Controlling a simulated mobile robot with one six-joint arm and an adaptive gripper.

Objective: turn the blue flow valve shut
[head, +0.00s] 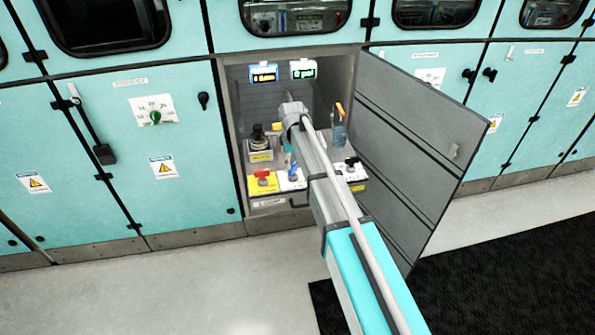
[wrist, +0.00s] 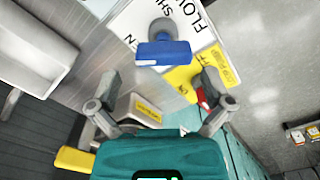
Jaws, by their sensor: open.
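The blue flow valve (head: 293,173) stands on a white plate in the lower part of the open cabinet, partly beside my arm. In the wrist view its blue handle (wrist: 163,53) lies crosswise just beyond the fingertips, near the middle top. The white plate (wrist: 130,20) carries the letters FLO and SH, with the rest cut off. My gripper (wrist: 160,84) is open and empty, its two fingers spread to either side below the handle. No contact with the handle shows. In the head view the fingers are hidden behind my arm.
A red knob (head: 261,174) on a yellow plate sits just left of the valve; the right finger partly covers it in the wrist view (wrist: 203,97). A black knob (head: 352,161) is at the right. The cabinet door (head: 415,150) stands open. Two small displays (head: 263,74) (head: 303,69) hang above.

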